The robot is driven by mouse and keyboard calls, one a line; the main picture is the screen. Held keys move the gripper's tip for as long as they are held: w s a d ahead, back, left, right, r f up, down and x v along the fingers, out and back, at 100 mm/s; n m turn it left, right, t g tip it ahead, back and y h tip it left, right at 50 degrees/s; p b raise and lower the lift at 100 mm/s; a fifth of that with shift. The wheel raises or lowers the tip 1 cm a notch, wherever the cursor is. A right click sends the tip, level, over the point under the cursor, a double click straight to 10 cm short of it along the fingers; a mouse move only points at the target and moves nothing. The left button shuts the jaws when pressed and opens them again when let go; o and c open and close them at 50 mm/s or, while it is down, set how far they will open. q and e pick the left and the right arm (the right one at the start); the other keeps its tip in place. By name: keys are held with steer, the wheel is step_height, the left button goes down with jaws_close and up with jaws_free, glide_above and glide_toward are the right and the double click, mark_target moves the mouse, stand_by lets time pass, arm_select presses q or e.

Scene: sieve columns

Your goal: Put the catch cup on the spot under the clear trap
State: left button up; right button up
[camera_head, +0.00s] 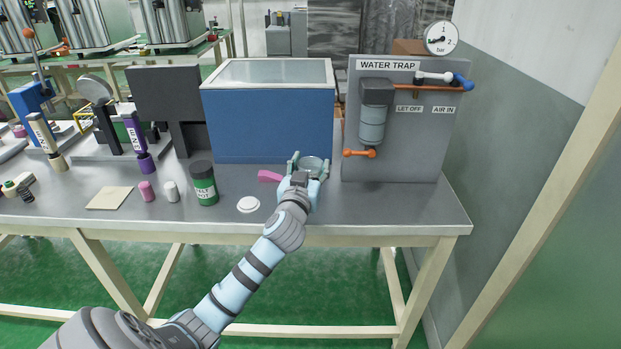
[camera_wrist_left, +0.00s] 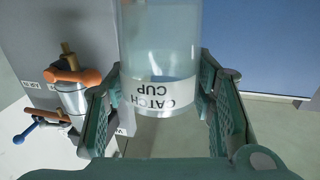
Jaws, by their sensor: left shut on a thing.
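My left gripper (camera_head: 309,170) is shut on the catch cup (camera_head: 312,161), a clear cup with a "CATCH CUP" label. In the left wrist view, the cup (camera_wrist_left: 160,50) is between the two green fingers, with its label upside down in the picture. The clear trap (camera_head: 372,123) hangs on the grey "WATER TRAP" panel (camera_head: 420,150), with an orange lever (camera_head: 359,153) below it. The cup is left of the trap, in front of the blue box. No marked spot under the trap can be made out. My right gripper is not in view.
A blue box (camera_head: 265,125) stands left of the panel. A pink object (camera_head: 269,176), a white disc (camera_head: 248,204) and a dark green jar (camera_head: 203,184) lie or stand left of my gripper. The bench (camera_head: 400,209) is bare in front of the panel.

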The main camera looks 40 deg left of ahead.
arm_select(q)
step_height(320, 180, up, 13)
steer(key=p, duration=0.4)
steer(key=d+r+m+t+h, duration=0.2)
steer(key=d+r+m+h, duration=0.1)
steer(key=d+r+h, duration=0.3)
steer(key=s+d+f+m+g+h+p, duration=0.2)
steer(key=s+d+m+h+p, duration=0.2)
steer(key=s+d+m+h, duration=0.65)
steer(key=s+d+f+n+p, duration=0.2)
steer(key=s+d+f, duration=0.5)
steer(key=s, duration=0.2)
steer(key=shift+s+d, duration=0.2)
steer(key=shift+d, duration=0.05)
steer(key=shift+n, duration=0.25)
